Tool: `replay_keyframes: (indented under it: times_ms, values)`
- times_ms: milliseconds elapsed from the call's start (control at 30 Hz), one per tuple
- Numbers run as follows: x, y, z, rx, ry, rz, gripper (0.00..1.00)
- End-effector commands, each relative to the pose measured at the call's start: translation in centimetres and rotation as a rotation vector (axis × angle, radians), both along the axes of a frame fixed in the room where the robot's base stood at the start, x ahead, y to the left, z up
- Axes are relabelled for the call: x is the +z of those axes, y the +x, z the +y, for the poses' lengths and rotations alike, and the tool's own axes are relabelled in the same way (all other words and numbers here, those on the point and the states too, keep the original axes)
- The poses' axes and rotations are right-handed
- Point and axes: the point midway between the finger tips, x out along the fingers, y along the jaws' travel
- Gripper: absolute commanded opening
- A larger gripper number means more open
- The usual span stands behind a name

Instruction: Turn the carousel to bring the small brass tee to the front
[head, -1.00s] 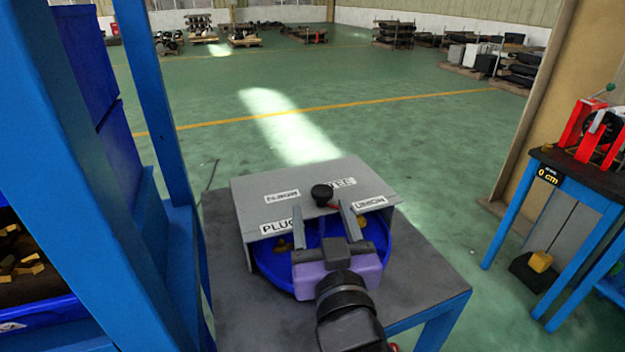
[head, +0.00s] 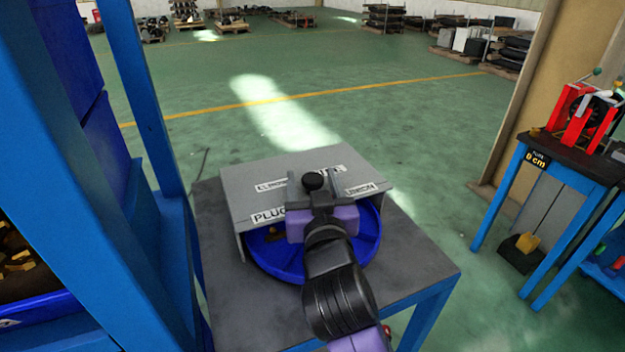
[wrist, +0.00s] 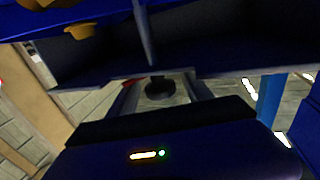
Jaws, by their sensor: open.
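The carousel is a blue round tray (head: 370,235) with dividers, partly under a grey cover (head: 245,185). The cover carries labels PLUG, UNION, one that seems to read ELBOW, and one half hidden at the back. A black knob (head: 314,181) stands on top; it also shows in the wrist view (wrist: 160,88). My gripper (head: 315,178) is open, its fingers on either side of the knob; contact cannot be told. A brass fitting (head: 270,232) lies in the tray's front left; brass pieces also show in the wrist view (wrist: 80,30). I cannot tell which is the small tee.
The carousel stands on a dark table (head: 425,265). A blue rack (head: 150,120) with bins rises close on the left. At right is a blue-legged stand (head: 495,205) with a red device (head: 580,115). Green floor lies open behind.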

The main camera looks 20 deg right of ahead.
Motion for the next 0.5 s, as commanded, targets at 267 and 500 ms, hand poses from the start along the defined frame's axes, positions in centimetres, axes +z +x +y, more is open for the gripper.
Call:
replay_keyframes:
  times_ms: [267,500]
  values:
    - [0.00,-0.01,-0.01,0.000,0.000,0.000,0.41]
    - [0.00,-0.03,0.01,0.000,-0.001,0.000,0.00]
